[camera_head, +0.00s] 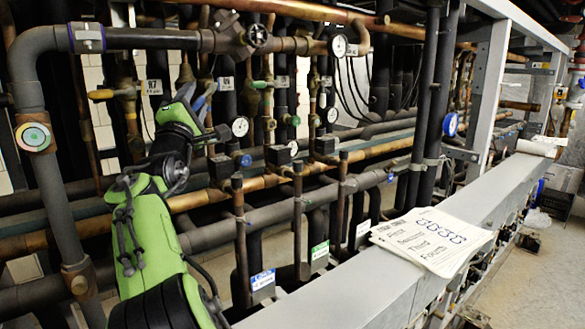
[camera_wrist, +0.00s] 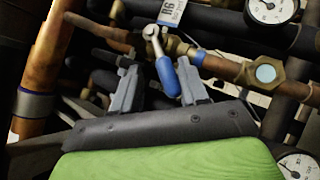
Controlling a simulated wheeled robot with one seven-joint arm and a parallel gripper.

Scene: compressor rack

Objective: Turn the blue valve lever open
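The blue valve lever (camera_wrist: 167,77) shows in the wrist view, hanging down and slightly right from a metal hub on a brass valve (camera_wrist: 172,46). My gripper (camera_wrist: 157,64) is open, its two dark grey fingers apart below the valve. The lever's handle appears between the fingers in the picture, nearer the right one; whether they touch cannot be told. In the head view, my green arm reaches up from the lower left and my gripper (camera_head: 196,101) is among the pipes. A small blue part, likely the lever (camera_head: 206,96), shows beside it, partly hidden.
A white tag (camera_wrist: 173,11) hangs above the valve. A gauge (camera_wrist: 272,8) and a copper pipe (camera_wrist: 228,69) lie right of it; a thick copper pipe (camera_wrist: 45,70) stands left. Pipes crowd the gripper. Papers (camera_head: 430,241) lie on the grey beam (camera_head: 345,300) in front.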

